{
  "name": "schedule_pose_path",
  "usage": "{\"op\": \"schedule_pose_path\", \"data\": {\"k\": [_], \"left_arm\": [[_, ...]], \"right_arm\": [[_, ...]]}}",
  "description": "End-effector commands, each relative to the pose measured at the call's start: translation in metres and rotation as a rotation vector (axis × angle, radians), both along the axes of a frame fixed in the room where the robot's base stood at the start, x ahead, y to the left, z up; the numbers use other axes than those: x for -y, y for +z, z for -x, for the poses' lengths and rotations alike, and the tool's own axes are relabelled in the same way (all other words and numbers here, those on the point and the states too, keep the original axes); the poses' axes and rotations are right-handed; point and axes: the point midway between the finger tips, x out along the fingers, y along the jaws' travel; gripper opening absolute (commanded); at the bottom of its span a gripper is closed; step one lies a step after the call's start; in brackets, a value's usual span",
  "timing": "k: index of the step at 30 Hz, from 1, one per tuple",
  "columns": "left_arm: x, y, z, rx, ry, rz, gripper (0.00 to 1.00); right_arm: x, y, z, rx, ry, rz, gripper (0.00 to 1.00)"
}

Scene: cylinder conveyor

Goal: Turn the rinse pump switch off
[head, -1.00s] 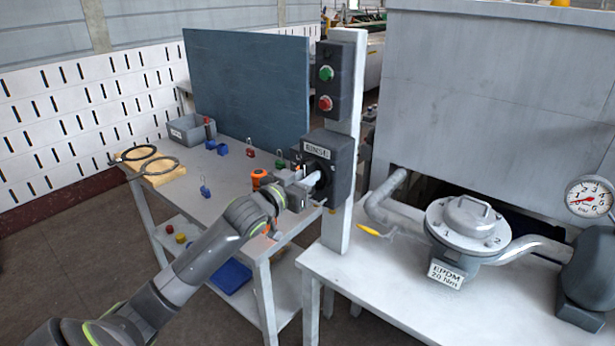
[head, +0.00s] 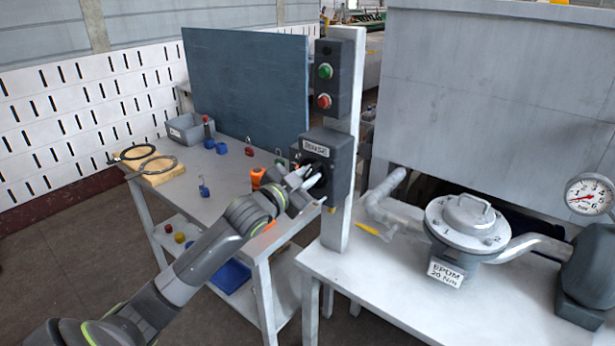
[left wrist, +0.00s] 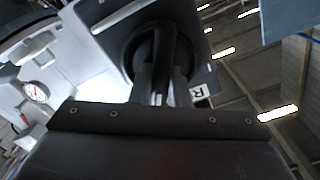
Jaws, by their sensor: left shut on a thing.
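The dark grey rinse switch box (head: 341,170) is fixed on a white post and bears a "RINSE" label (head: 316,147). My left gripper (head: 308,178) is at the front of this box, shut on the black switch handle (left wrist: 163,50). In the left wrist view the handle stands between the fingers, in front of a round black dial; the box (left wrist: 112,20) shows around it. In the head view the gripper hides most of the dial. My right gripper is in neither view.
A button box with a green button (head: 325,71) and a red button (head: 324,101) sits above on the post (head: 352,120). A bench with a valve (head: 466,220) and gauge (head: 589,195) is at right. A table with padlocks and rings (head: 158,164) is at left.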

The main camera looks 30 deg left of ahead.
Motion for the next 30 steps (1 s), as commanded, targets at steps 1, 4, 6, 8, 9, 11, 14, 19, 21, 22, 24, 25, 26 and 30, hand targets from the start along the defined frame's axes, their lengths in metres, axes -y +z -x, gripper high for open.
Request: {"op": "schedule_pose_path", "data": {"k": [1, 4, 6, 8, 9, 11, 14, 19, 21, 22, 24, 25, 26, 30], "left_arm": [[0.000, -0.002, 0.000, 0.003, 0.000, -0.044, 0.00], [0.001, -0.003, 0.000, 0.010, 0.001, -0.140, 0.00], [0.001, -0.003, 0.000, 0.015, 0.001, -0.205, 0.00], [0.002, -0.003, 0.000, 0.021, 0.000, -0.263, 0.00], [0.002, -0.004, 0.000, 0.023, 0.000, -0.300, 0.00], [0.003, -0.004, 0.000, 0.028, 0.000, -0.358, 0.00], [0.003, -0.005, 0.000, 0.035, -0.001, -0.453, 0.00], [0.004, -0.006, 0.000, 0.048, 0.000, -0.612, 0.00], [0.004, -0.007, 0.000, 0.054, 0.000, -0.674, 0.00], [0.004, -0.007, 0.000, 0.056, 0.000, -0.700, 0.00], [0.004, -0.007, 0.000, 0.059, -0.001, -0.757, 0.00], [0.004, -0.008, 0.000, 0.061, -0.001, -0.781, 0.00], [0.004, -0.008, 0.000, 0.062, -0.001, -0.804, 0.00], [0.004, -0.009, 0.000, 0.068, -0.001, -0.895, 0.00]], "right_arm": [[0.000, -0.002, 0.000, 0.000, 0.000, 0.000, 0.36], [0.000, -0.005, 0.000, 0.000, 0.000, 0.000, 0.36], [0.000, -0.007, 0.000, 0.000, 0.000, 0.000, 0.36], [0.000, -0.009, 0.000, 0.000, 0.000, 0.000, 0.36], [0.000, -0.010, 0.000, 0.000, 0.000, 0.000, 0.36], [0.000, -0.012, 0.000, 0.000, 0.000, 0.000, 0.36], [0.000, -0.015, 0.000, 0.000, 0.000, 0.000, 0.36], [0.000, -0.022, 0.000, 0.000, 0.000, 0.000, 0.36], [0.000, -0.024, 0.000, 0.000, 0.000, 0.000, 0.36], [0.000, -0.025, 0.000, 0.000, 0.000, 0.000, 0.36], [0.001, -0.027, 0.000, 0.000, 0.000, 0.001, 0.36], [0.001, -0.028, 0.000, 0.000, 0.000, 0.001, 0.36], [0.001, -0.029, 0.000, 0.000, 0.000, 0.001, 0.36], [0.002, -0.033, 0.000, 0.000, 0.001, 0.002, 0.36]]}}
